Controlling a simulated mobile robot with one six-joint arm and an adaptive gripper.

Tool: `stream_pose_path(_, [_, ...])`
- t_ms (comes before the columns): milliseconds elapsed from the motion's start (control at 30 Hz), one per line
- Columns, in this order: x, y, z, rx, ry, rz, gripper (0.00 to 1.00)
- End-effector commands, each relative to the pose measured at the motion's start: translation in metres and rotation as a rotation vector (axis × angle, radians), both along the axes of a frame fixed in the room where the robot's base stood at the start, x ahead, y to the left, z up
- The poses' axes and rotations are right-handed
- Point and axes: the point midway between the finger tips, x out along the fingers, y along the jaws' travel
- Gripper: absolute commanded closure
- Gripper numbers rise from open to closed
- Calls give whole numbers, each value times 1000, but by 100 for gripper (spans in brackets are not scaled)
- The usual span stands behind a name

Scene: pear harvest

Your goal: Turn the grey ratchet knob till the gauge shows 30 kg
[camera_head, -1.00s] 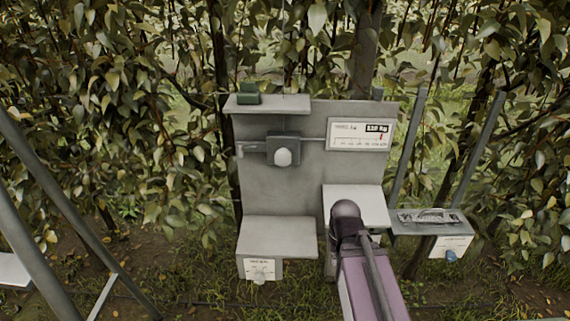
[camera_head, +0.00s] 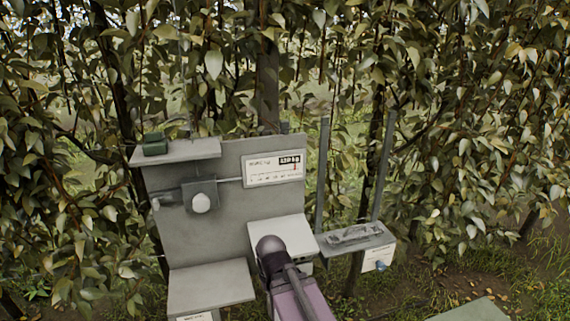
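The grey ratchet block (camera_head: 187,191) is fixed on the grey upright panel (camera_head: 222,255), with a pale round knob (camera_head: 201,203) on its front and a small handle at its left. A thin rod or wire runs from the block to the white gauge (camera_head: 273,168) at the panel's upper right. The gauge has a dark number box and a red pointer near its right end; the figure is too small to read surely. My purple arm rises from the bottom, right of the knob and apart from it. My gripper is not visible.
A green block (camera_head: 154,145) sits on the upper shelf (camera_head: 190,153). A grey lower shelf (camera_head: 212,286) and a white shelf (camera_head: 281,234) jut out from the panel. A side tray (camera_head: 340,247) with a blue knob (camera_head: 381,266) stands at right. Leafy branches surround everything.

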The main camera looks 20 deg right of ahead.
Motion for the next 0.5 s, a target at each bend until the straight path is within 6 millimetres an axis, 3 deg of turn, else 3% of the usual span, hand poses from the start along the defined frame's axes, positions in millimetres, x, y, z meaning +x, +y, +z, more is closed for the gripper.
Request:
stream_pose_path(467, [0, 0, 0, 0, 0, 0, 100])
stream_pose_path(500, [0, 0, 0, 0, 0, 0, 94])
